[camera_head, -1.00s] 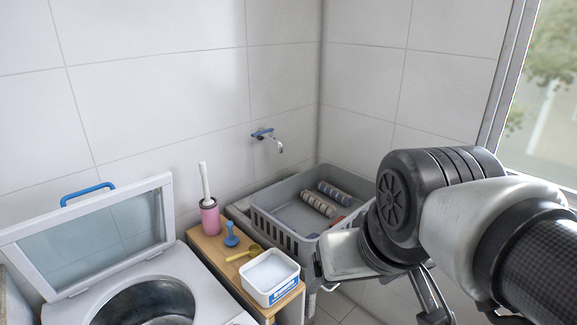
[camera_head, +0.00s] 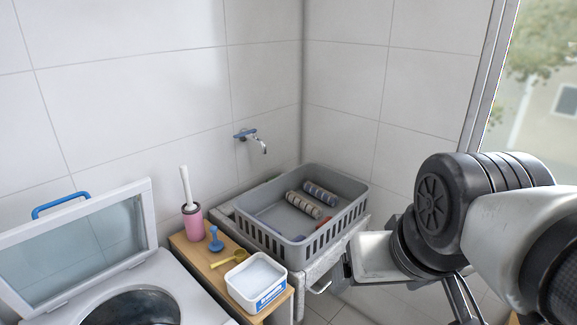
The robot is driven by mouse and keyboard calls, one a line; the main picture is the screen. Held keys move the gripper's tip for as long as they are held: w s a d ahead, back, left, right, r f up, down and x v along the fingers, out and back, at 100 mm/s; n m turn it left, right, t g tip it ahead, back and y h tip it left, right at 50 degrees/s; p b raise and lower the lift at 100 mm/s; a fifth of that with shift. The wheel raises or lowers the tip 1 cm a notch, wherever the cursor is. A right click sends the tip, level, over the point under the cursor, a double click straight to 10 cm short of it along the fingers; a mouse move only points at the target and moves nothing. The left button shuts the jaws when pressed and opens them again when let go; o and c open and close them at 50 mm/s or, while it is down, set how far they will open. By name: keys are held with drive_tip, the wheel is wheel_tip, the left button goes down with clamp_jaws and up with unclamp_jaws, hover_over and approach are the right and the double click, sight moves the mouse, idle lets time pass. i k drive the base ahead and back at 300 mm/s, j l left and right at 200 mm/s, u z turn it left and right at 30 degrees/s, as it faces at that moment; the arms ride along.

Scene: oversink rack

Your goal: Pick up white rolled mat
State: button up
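The white rolled mat (camera_head: 304,205) is a pale, banded roll lying in the grey slotted basket (camera_head: 352,207). A darker grey-blue roll (camera_head: 319,193) lies beside it, toward the back. My gripper (camera_head: 410,290) is at the lower right, outside the basket and to its right, apart from both rolls. It is partly hidden by my own wrist and its fingertips are not clearly visible, so its opening cannot be told. Nothing is seen held.
The basket's raised walls surround the rolls; a red item (camera_head: 323,221) lies by its right wall. A faucet (camera_head: 251,137) juts from the wall behind. A white tub (camera_head: 257,281), blue item (camera_head: 215,239), yellow scoop (camera_head: 229,259) and pink brush holder (camera_head: 192,222) stand left on a wooden top.

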sight(302, 203)
drive_tip(key=i+l+u, duration=0.35)
drive_tip(key=l, duration=0.3)
drive_tip(key=i+l+u, duration=0.15)
drive_tip(key=l, duration=0.2)
drive_tip(key=i+l+u, duration=0.25)
drive_tip(key=i+l, duration=0.15)
